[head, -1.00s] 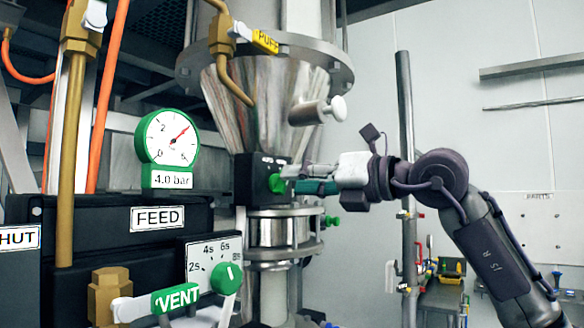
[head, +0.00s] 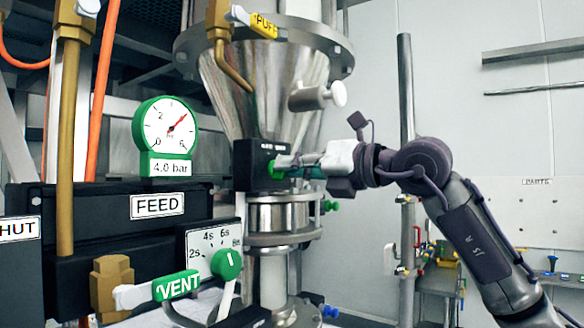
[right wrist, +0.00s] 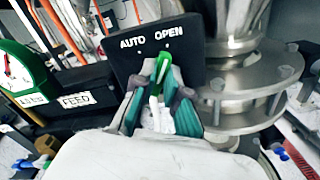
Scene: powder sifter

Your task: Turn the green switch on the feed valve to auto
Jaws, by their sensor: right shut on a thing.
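The feed valve is a black box (head: 254,166) below the metal hopper cone in the head view. In the right wrist view its face (right wrist: 185,62) carries the words AUTO, on the left, and OPEN, on the right. The green switch (right wrist: 162,68) stands up from the box, its tip closer to OPEN than to AUTO. My right gripper (head: 284,165) reaches the box from the right. In the right wrist view its teal-padded fingers (right wrist: 161,92) are shut on the switch, one on each side. My left gripper is out of view.
A green gauge (head: 166,136) reading 4.0 bar stands above the FEED block (head: 105,215) at left. The VENT handle (head: 176,286) and a green timer knob (head: 226,264) are in front. A metal flange (right wrist: 240,90) lies close right of my gripper. A vertical pole (head: 405,120) stands behind my arm.

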